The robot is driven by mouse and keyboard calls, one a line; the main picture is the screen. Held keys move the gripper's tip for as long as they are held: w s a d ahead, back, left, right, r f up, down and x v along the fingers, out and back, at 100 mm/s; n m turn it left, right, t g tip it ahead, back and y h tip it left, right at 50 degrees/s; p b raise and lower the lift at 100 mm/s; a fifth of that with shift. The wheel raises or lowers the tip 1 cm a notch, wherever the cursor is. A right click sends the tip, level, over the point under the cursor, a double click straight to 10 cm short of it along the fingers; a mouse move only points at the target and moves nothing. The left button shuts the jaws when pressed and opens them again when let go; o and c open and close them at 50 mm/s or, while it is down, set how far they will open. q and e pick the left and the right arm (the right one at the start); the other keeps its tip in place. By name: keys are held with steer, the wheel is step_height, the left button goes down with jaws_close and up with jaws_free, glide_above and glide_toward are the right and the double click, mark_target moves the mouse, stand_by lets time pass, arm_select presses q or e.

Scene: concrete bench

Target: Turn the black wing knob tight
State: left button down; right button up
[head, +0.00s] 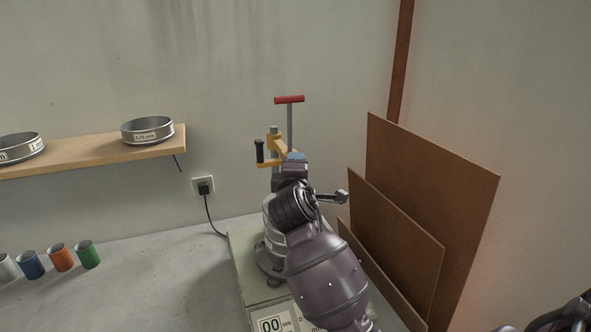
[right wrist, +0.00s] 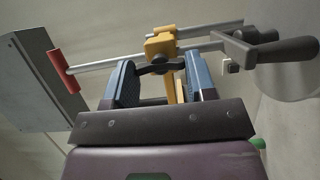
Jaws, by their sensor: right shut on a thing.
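The black wing knob (right wrist: 160,69) shows in the right wrist view, on the near side of the yellow clamp block (right wrist: 160,45). My right gripper (right wrist: 162,80) has its two blue-padded fingers on either side of the knob, shut on its wings. In the head view my right gripper (head: 294,160) is at the yellow clamp (head: 272,156), above the metal sieve stack (head: 270,222); it hides the knob there. A rod with a red handle (head: 289,99) rises behind the clamp. My left gripper is not in view.
The machine's pale base (head: 240,262) stands on the concrete bench (head: 160,285). Brown boards (head: 430,190) lean close on the right. Several coloured cups (head: 60,257) stand at left, below a wooden shelf (head: 95,155) with sieves. A cable runs to a wall socket (head: 203,185).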

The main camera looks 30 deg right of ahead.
steer(key=o, duration=0.9)
steer(key=shift+o, duration=0.2)
steer(key=shift+s, duration=0.1)
arm_select(q)
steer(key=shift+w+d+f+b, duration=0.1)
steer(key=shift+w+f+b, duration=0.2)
steer(key=shift+b, duration=0.5)
arm_select(e)
steer(key=v, duration=1)
steer(key=shift+s+a, duration=0.2)
steer(key=shift+s, duration=0.05)
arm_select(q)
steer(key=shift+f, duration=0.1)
